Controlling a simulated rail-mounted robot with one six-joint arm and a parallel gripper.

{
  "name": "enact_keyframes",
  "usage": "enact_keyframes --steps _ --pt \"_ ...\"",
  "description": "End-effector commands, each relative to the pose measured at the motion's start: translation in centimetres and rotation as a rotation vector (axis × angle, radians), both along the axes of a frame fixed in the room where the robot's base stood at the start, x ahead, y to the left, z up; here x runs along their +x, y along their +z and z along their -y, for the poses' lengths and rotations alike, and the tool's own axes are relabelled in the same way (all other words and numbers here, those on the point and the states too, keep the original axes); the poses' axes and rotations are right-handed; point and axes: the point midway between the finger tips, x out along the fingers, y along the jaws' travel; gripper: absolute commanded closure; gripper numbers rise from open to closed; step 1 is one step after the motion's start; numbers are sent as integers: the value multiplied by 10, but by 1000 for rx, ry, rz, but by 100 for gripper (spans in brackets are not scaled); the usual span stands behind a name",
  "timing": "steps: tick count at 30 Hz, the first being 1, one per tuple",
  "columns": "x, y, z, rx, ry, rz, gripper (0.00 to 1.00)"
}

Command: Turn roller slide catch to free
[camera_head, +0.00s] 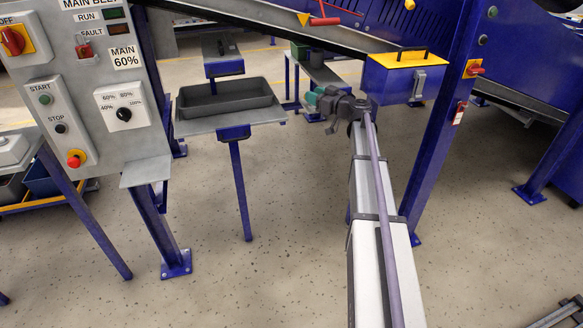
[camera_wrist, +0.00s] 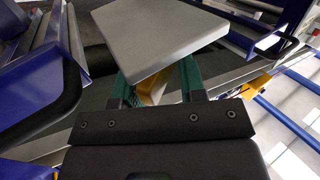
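I cannot make out for certain which part is the roller slide catch. In the head view my gripper (camera_head: 314,99) has green fingers and is at the far end of my arm, right of the grey tray and left of the blue box. In the wrist view the two green fingers of my gripper (camera_wrist: 156,82) stand apart, with a gap between them. A yellow part (camera_wrist: 152,92) shows in that gap. A grey square plate (camera_wrist: 155,35) covers the view of the fingertips, so any contact there is hidden.
A blue box with a yellow lid (camera_head: 398,60) and a blue post with a red switch (camera_head: 474,68) stand on the right. A grey tray (camera_head: 197,115) rests on a stand at the left. The control panel (camera_head: 100,150) is further left. Open floor lies between.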

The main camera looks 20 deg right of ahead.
Motion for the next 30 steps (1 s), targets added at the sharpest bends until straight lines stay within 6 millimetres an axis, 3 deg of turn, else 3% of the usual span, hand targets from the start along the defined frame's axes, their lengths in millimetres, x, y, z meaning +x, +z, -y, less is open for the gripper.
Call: enact_keyframes --steps 2,9,10,21,23,30 --pt "-7 0 -6 0 -132 0 62" --pt "-6 0 -7 0 -519 -1 62" --pt "-16 0 -6 0 -529 -1 62" --pt "-115 0 -15 0 -524 -1 62" --pt "-113 -1 -20 79 -489 -22 62" --pt "-128 -25 -74 230 -249 -262 62"
